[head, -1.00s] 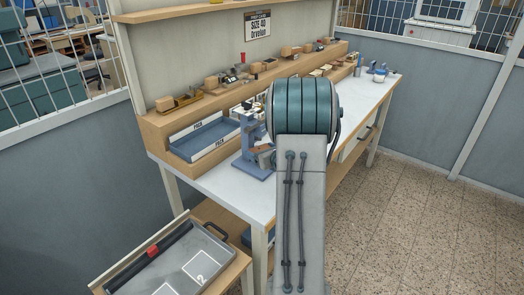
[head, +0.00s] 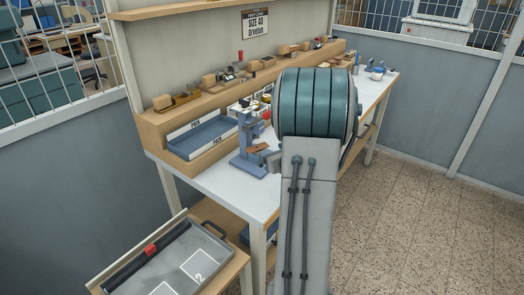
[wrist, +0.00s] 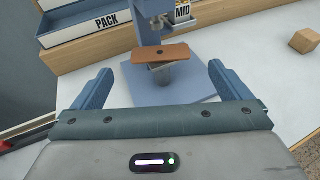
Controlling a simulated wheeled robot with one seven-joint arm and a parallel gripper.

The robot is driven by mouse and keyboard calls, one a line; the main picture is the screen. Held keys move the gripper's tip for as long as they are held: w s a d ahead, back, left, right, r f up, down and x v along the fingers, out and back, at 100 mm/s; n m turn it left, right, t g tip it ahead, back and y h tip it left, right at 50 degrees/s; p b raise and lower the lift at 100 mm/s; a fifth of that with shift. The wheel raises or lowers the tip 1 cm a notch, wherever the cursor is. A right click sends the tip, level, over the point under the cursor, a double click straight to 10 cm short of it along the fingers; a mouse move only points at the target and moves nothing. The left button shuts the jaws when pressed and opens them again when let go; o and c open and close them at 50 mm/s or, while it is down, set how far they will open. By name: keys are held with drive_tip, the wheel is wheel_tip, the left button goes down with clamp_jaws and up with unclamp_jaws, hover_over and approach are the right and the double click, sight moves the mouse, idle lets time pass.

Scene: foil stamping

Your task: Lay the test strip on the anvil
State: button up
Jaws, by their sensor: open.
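The test strip, a brown-orange strip with a dark spot in its middle, lies across the top of the grey anvil (wrist: 176,76) of the blue press (wrist: 146,38). I see the strip (wrist: 161,54) in the wrist view and, smaller, the strip (head: 258,148) on the press (head: 249,165) in the head view. My gripper (wrist: 157,77) is open, its two blue fingers wide apart on the near side of the press. Nothing is between the fingertips, and the strip is beyond them, apart from both. In the head view my arm hides most of the gripper.
A blue tray marked PACK (head: 203,138) stands left of the press. A wooden block (wrist: 304,41) sits on the white bench top (wrist: 275,75) to the right. A low shelf (head: 188,108) with several small items runs behind. A grey case (head: 165,275) lies at lower left.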

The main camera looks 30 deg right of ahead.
drive_tip(key=v, duration=0.5)
drive_tip(key=s+a+r+n+g+y, duration=0.1)
drive_tip(key=s+a+n+g+y, duration=0.2)
drive_tip(key=a+n, duration=0.7)
drive_tip(key=s+a+r+n+g+y, duration=0.2)
drive_tip(key=a+n+g+y, duration=0.3)
drive_tip(key=a, duration=0.9)
drive_tip(key=s+a+n+g+h, duration=0.2)
drive_tip(key=s+n+h, duration=0.2)
drive_tip(key=s+n, duration=0.3)
drive_tip(key=s+a+n+g+h, duration=0.2)
drive_tip(key=s+n, duration=0.5)
drive_tip(key=n, duration=0.7)
drive_tip(key=shift+s+a+f+h, duration=0.15)
drive_tip(key=shift+a+f+h, duration=0.15)
drive_tip(key=shift+h, duration=0.6)
